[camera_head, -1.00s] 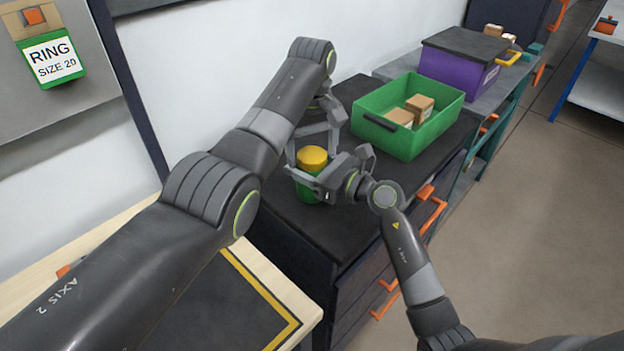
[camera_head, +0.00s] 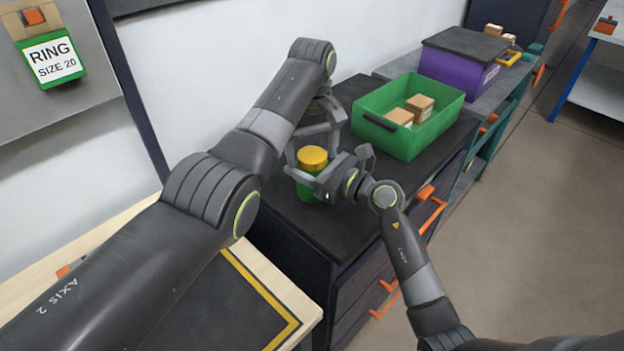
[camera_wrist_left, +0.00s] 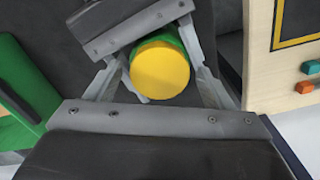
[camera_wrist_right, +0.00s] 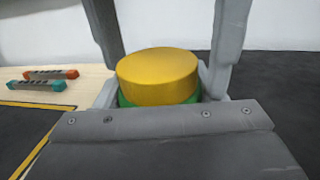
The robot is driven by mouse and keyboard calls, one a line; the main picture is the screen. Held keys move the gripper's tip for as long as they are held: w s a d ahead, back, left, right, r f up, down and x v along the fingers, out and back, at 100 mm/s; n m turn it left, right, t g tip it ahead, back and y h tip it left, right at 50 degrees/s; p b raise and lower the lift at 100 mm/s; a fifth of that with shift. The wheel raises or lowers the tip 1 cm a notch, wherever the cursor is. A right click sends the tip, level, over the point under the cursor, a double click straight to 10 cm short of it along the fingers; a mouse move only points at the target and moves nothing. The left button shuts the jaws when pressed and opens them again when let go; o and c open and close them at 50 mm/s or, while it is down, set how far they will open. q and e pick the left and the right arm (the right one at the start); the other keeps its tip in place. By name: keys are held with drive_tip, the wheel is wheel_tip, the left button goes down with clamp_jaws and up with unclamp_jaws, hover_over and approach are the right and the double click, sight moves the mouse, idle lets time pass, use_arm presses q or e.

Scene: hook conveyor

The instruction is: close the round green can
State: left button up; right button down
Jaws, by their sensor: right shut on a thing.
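The round green can (camera_head: 308,192) with a yellow lid (camera_head: 313,157) stands upright near the left end of the dark cabinet top. In the right wrist view the lid (camera_wrist_right: 158,75) sits level over the green body (camera_wrist_right: 125,101); I cannot tell if it is fully seated. My right gripper (camera_head: 304,180) is shut on the can's body from the side. My left gripper (camera_head: 312,150) comes down from above, its open fingers on either side of the lid. The left wrist view looks down on the lid (camera_wrist_left: 160,68) between those fingers. The arms hide part of the can.
A green bin (camera_head: 408,146) with cardboard boxes (camera_head: 420,107) stands behind and to the right on the cabinet top (camera_head: 325,230). A purple box (camera_head: 460,60) with a dark lid is farther back. A wooden table (camera_head: 290,285) lies at front left.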

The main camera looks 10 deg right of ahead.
use_arm(q)
drive_tip(key=shift+o, duration=0.3)
drive_tip(key=shift+r, duration=0.1)
wheel_tip(320, 180, up, 12)
idle(0.4)
use_arm(e)
drive_tip(key=shift+c, duration=1.2)
unclamp_jaws()
use_arm(q)
wheel_tip(320, 180, down, 4)
drive_tip(key=b, duration=0.3)
drive_tip(key=shift+r, duration=0.15)
use_arm(e)
drive_tip(key=v, duration=1.7)
drive_tip(key=shift+s+d, duration=0.15)
